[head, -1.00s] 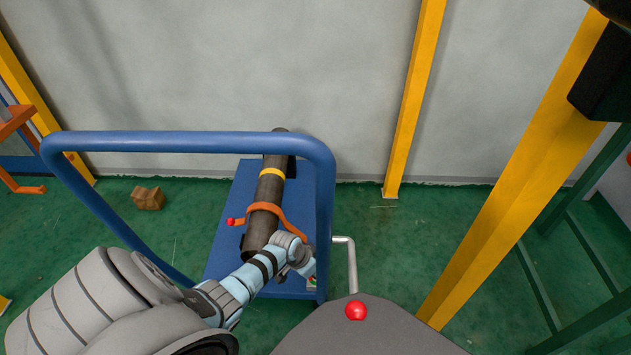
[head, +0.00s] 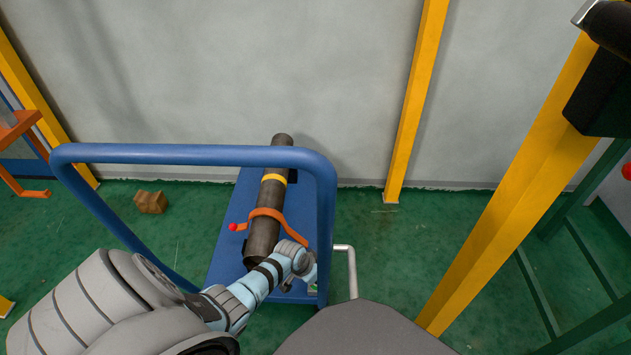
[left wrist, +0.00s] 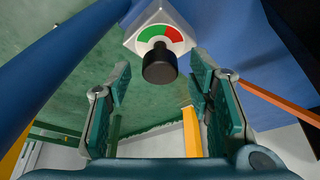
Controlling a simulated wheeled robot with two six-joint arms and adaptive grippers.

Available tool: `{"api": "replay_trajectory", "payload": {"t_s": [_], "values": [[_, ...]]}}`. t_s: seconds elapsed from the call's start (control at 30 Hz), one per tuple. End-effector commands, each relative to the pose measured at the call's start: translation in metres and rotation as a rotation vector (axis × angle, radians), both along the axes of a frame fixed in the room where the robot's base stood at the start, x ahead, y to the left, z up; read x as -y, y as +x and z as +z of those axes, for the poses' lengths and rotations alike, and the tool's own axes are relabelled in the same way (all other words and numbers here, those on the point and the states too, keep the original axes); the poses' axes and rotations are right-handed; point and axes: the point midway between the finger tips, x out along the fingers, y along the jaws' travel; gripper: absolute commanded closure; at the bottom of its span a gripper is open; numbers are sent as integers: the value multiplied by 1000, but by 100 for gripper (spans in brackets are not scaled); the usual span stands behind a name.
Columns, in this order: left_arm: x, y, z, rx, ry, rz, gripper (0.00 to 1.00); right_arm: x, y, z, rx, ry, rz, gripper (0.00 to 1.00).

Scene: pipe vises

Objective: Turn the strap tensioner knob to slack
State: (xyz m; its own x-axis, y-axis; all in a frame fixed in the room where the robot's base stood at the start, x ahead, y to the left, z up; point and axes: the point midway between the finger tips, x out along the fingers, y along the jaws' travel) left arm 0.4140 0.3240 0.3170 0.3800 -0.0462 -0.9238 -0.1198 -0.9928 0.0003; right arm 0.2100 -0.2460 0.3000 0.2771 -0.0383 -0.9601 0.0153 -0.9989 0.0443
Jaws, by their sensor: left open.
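The tensioner knob (left wrist: 160,66) is a black cylinder. It stands in front of a white dial plate (left wrist: 131,40) with a green sector on the left and a red one on the right. No pointer mark shows on it. My left gripper (left wrist: 163,82) is open, with one finger on each side of the knob's line and no visible contact. In the head view my left gripper (head: 303,268) is at the cart's right side and mostly hides the knob. The orange strap (head: 266,213) runs over a dark pipe (head: 262,232). My right gripper is not in view.
The blue cart (head: 225,240) has a tall blue rail (head: 200,154) arching over my left arm. A pale bent bar (head: 351,270) stands right of it. Yellow posts (head: 411,110) rise behind and at the right. A brown block (head: 150,202) lies on the green floor.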

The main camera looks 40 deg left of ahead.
Motion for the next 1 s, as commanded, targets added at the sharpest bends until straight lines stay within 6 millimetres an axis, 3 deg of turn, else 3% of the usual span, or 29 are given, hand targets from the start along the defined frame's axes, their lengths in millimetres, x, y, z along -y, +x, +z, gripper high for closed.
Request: {"api": "replay_trajectory", "payload": {"t_s": [0.17, 0.5, 0.6, 1.0], "values": [[-2, -6, 16, 2, 1, -1, 53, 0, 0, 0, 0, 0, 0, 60], [-6, -38, 93, 0, 3, -2, 53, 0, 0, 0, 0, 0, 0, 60], [-6, -44, 105, -2, 2, -1, 53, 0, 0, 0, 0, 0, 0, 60], [-6, -46, 110, -1, 0, 0, 53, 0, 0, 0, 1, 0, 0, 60]]}}
